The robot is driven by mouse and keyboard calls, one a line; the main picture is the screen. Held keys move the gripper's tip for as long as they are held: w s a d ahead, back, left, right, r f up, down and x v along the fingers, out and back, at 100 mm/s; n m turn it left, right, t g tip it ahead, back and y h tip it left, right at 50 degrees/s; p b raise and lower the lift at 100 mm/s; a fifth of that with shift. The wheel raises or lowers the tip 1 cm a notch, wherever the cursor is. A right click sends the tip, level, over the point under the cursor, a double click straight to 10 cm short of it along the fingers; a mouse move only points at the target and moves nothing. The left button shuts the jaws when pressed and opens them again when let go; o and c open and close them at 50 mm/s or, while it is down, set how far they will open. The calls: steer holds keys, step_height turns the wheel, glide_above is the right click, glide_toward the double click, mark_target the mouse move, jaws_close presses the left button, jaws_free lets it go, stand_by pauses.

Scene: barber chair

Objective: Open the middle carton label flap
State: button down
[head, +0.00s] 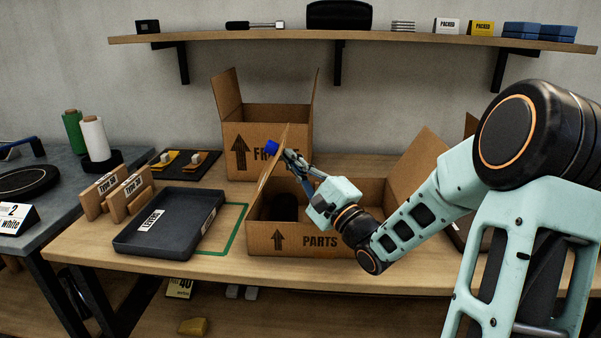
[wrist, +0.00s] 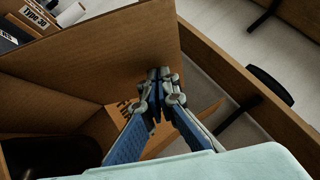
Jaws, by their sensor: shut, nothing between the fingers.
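The middle carton (head: 290,240), marked PARTS with an up arrow, stands on the wooden bench. Its left flap (head: 265,180) is raised and stands steeply; in the wrist view the flap (wrist: 90,60) fills the upper left. Its right flap (head: 420,155) leans outward. My gripper (head: 284,155) is above the carton's left side, at the inner face of the left flap. In the wrist view its fingertips (wrist: 158,76) are together and empty, close to the flap's edge; I cannot tell if they touch it. A small blue patch shows by the flap in the head view.
A FRAGILE carton (head: 238,135) with raised flaps stands behind. A dark object (head: 283,207) lies inside the middle carton. A dark tray (head: 150,238) and wooden blocks (head: 125,198) sit to the left. A shelf (head: 300,36) runs above along the wall.

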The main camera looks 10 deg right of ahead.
mark_target(281, 145)
steer(key=shift+w+a+r, duration=0.1)
steer(key=shift+r, duration=0.05)
stand_by(0.3)
steer(key=a+r+n+p, duration=0.1)
steer(key=p, duration=0.1)
steer(key=a+r+g+p, duration=0.1)
steer(key=p, duration=0.2)
steer(key=shift+w+r+n, duration=0.1)
steer(key=shift+w+n, duration=0.15)
steer(key=shift+n, duration=0.15)
steer(key=a+n+g+p, duration=0.1)
steer(key=p, duration=0.1)
steer(key=a+r+n+g+p, duration=0.1)
steer(key=p, duration=0.2)
steer(key=w+a+p, duration=0.1)
steer(key=a+p, duration=0.1)
steer(key=p, duration=0.1)
steer(key=shift+r+n+g+h, duration=0.3)
steer(key=shift+r+n+g, duration=0.05)
steer(key=shift+n+g, duration=0.05)
steer(key=w+a+f+n+g+h+p, duration=0.1)
steer(key=w+a+n+g+h+p, duration=0.1)
steer(key=a+p, duration=0.4)
steer(key=shift+a+n+g+h, duration=0.3)
steer(key=shift+a+n+g, duration=0.2)
steer(key=shift+n+g, duration=0.15)
steer(key=shift+r+p, duration=0.8)
steer(key=shift+p, duration=0.1)
